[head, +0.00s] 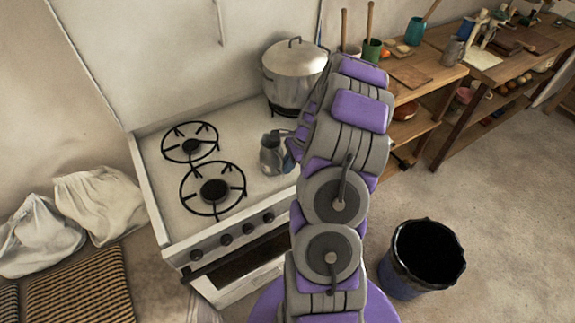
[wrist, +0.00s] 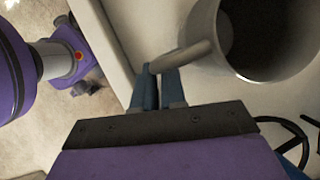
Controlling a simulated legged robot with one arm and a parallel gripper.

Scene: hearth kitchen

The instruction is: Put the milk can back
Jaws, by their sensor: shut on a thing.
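The milk can (head: 271,157) is a small grey metal vessel at the right part of the white stove top, in front of the big pot. In the wrist view the milk can (wrist: 298,65) is at the upper right, its dark open mouth showing. My gripper (wrist: 159,82) has its two blue fingers shut on the can's handle. In the head view my arm hides most of the gripper. The can looks upright; I cannot tell whether its base touches the stove top.
A large lidded pot (head: 294,72) stands behind the can. Two black burner grates (head: 213,190) lie to its left on the stove (head: 158,208). A wooden bench (head: 440,75) with pots and tools is at the right. A dark bucket (head: 402,283) stands on the floor.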

